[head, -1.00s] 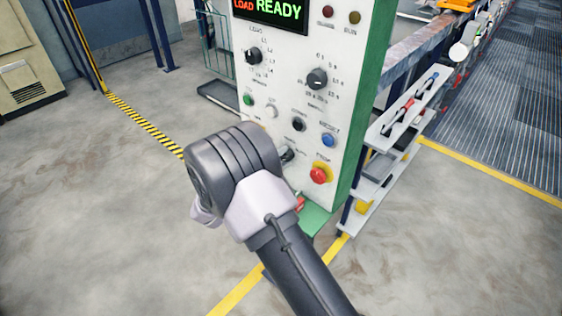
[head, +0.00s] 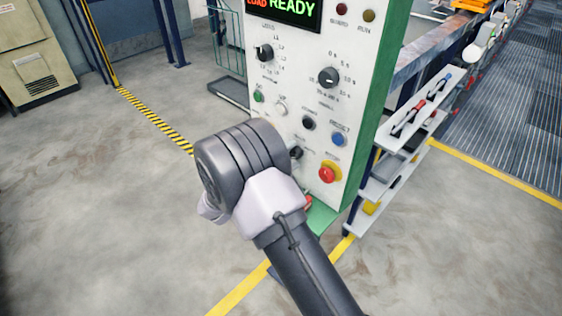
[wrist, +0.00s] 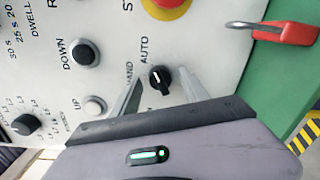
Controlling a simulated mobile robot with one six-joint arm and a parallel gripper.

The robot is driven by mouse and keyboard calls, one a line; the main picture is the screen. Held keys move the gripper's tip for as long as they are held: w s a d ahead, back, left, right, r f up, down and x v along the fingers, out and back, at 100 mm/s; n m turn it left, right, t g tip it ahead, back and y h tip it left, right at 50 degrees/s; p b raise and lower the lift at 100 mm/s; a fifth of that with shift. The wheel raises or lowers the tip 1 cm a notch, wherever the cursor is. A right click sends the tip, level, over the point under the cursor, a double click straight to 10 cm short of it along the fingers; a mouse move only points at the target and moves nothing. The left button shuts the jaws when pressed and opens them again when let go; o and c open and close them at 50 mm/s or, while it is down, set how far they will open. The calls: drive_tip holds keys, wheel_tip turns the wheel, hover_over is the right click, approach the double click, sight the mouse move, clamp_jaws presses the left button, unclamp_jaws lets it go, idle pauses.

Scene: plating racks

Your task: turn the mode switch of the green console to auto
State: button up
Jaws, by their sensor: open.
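The mode switch (wrist: 160,79) is a small black knob on the white panel, with the words AUTO and HAND printed beside it in the wrist view. It has a small pale mark, but I cannot tell for sure which label this points to. My gripper (wrist: 162,84) is open, with one grey finger on each side of the knob; I cannot tell whether they touch it. In the head view the switch (head: 296,152) shows just past my wrist, which hides my gripper. The green console (head: 376,110) has a white front and a READY display (head: 285,10).
Close to the switch are a red stop button (head: 327,174), a black DOWN button (wrist: 86,53) and a pale UP button (wrist: 94,106). A red padlock (wrist: 284,33) hangs at the panel's edge. A tool shelf (head: 405,140) stands right of the console. Floor is clear at left.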

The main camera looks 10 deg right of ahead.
drive_tip(key=f+p+v, duration=0.1)
drive_tip(key=p+v, duration=0.3)
drive_tip(key=v, duration=1.3)
drive_tip(key=shift+r, duration=0.5)
drive_tip(key=s+d+r+m+g+y, duration=0.7)
drive_tip(key=s+d+r+m+g, duration=0.4)
drive_tip(key=s+d, duration=0.45)
drive_tip(key=s+a+r+m+t+y, duration=0.3)
drive_tip(key=s+a+r+t+y, duration=0.2)
drive_tip(key=s+r+t+y, duration=0.2)
drive_tip(key=shift+s+m+y, duration=0.4)
drive_tip(key=shift+s+y, duration=0.25)
drive_tip(key=shift+y, duration=0.55)
